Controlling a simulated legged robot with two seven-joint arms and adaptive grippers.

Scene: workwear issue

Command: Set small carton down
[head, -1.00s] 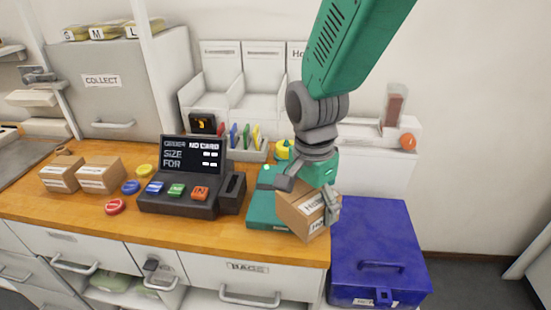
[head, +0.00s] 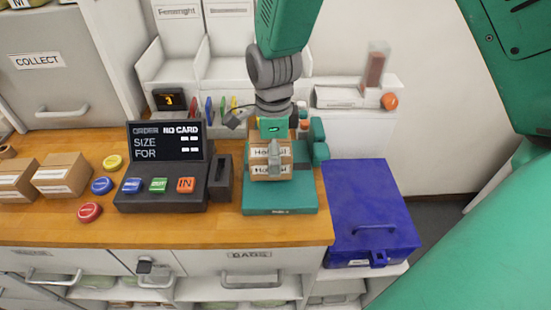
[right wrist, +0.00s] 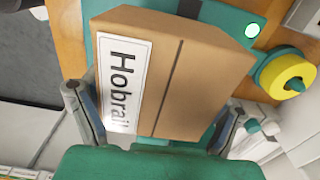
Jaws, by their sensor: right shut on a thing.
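My right gripper (head: 256,140) is shut on a small brown carton (head: 262,173), which has white labels. The carton is roughly level over the teal base plate (head: 280,203) of a device near the counter's right end. I cannot tell whether its underside touches the plate. My left gripper is not in view.
A dark order terminal (head: 162,195) with coloured buttons stands left of the plate. Two other cartons (head: 64,176) lie further left on the wooden counter (head: 215,230). A blue box (head: 370,210) stands right of the counter. Small coloured cards stand behind.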

